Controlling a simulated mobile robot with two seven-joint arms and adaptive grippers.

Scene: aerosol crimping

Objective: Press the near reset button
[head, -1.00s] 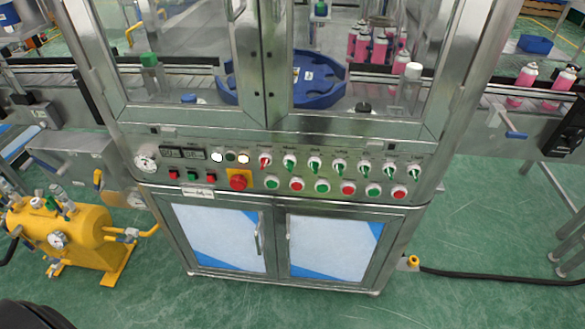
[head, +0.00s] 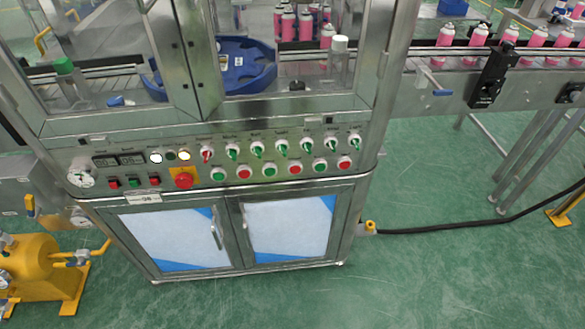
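The control panel (head: 205,160) runs across the front of the steel machine cabinet. Its lower row alternates green and red round buttons, starting with a green button (head: 218,174) at the left and ending with a red button (head: 344,162) at the right. Small red and green push buttons, including a green one (head: 134,182), sit under the digital displays (head: 119,160). A red mushroom button (head: 184,180) stands on a yellow plate. The labels are too small to read, so I cannot tell which button is the reset. Neither gripper is in view.
Selector switches (head: 232,151) line the panel's upper row. A gauge (head: 80,179) is at its left. Cabinet doors (head: 170,240) lie below. A yellow tank (head: 38,268) stands at the left, and a black hose (head: 450,227) runs right. Green floor (head: 420,280) in front is clear.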

